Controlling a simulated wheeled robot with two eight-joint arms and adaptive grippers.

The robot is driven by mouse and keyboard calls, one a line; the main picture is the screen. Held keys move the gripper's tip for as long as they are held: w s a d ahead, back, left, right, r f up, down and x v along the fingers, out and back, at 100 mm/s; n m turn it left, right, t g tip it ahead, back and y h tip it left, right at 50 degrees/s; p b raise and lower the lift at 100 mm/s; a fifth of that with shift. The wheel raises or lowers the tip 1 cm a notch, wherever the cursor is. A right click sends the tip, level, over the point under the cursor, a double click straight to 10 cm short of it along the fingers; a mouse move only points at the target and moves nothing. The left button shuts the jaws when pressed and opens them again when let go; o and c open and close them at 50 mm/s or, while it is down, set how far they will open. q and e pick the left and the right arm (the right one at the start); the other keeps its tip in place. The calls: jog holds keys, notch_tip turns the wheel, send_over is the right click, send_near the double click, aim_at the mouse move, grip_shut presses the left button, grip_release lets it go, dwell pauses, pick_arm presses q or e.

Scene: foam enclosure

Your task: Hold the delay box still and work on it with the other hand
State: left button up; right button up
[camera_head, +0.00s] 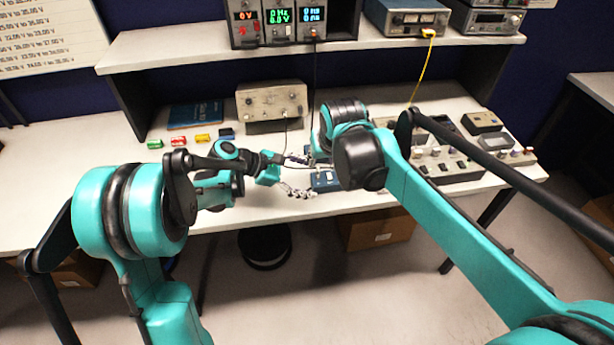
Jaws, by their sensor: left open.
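The delay box appears to be the small blue box (323,182) with light markings near the front edge of the bench. My right wrist covers part of it. My left gripper (305,177) comes in from the left with its fingers spread, one toward the back and one toward the front, at the box's left side. I cannot tell whether they touch it. My right arm reaches over the box from the right, and its dark wrist hides my right gripper.
A beige instrument (272,101) stands behind on the bench. Small coloured blocks (179,139) and a blue book (196,115) lie at the left. A panel with knobs (445,160) is at the right. A shelf (165,50) holds power supplies; a yellow cable (420,70) hangs down.

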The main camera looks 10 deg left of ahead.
aim_at(331, 180)
pick_arm(q)
jog(key=w+f+n+h, duration=0.2)
jog(key=shift+w+a+f+n, duration=0.15)
jog(key=shift+w+n, duration=0.05)
jog(key=shift+n, duration=0.1)
jog(key=shift+x, duration=3.85)
jog(key=c, duration=1.7)
jog(key=shift+o, duration=0.2)
pick_arm(e)
jog(key=shift+o, duration=1.2)
jog(key=shift+w+a+f+n+y, duration=0.15)
jog(key=shift+w+f+n+y, duration=0.35)
jog(key=shift+f, duration=1.1)
jog(key=shift+w+a+f+n+y, duration=0.25)
jog(key=shift+w+f+n, duration=0.55)
jog(key=shift+f, duration=0.75)
jog(key=shift+w+a+f+n+y, duration=0.1)
jog(key=shift+w+f+n+y, duration=0.3)
jog(key=shift+w+f, duration=0.85)
jog(key=shift+s+f, duration=0.35)
